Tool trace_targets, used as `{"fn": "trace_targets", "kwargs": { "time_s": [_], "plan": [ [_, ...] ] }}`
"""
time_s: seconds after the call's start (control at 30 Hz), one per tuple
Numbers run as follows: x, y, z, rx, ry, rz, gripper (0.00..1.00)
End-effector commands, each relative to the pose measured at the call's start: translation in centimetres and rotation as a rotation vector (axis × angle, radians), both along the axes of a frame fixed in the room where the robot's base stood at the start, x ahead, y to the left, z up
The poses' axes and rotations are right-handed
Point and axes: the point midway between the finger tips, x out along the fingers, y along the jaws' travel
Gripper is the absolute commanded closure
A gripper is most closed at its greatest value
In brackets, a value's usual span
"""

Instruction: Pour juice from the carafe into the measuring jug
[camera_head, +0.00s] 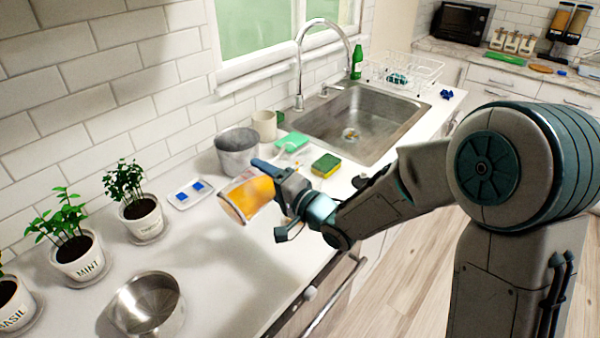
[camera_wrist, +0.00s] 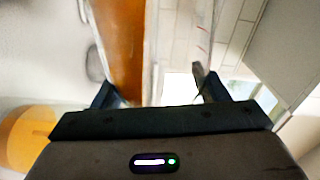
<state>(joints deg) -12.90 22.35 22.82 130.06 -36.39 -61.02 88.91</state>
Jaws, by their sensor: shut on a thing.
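My gripper (camera_head: 268,185) is shut on a clear vessel of orange juice, which I take to be the carafe (camera_head: 244,198). It is held above the counter, tilted toward the left of the head view. In the wrist view the carafe (camera_wrist: 122,45) stands between the fingers (camera_wrist: 158,92), with an orange band of juice on the left and a clear part on the right. Red marks show on a clear surface at the right; I cannot tell whose it is. I cannot pick out the measuring jug for sure. No stream of juice is clear.
A grey pot (camera_head: 237,152) and beige cup (camera_head: 265,124) stand behind the carafe. A steel pan (camera_head: 148,302) is at the front left. Potted herbs (camera_head: 140,214) line the wall. A sponge (camera_head: 325,165) lies near the sink (camera_head: 360,118). Bare counter (camera_head: 210,270) lies below the carafe.

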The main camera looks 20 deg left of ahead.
Motion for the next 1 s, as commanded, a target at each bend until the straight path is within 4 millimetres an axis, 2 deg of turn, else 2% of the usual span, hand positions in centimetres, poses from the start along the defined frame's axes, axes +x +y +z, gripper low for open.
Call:
{"fn": "trace_targets", "kwargs": {
  "time_s": [0.77, 1.0],
  "plan": [
    [0.1, 0.0, 0.2, 0.010, 0.010, 0.001, 0.89],
    [-1.5, 0.7, -0.3, -0.050, -0.128, 0.003, 0.89]
  ]
}}
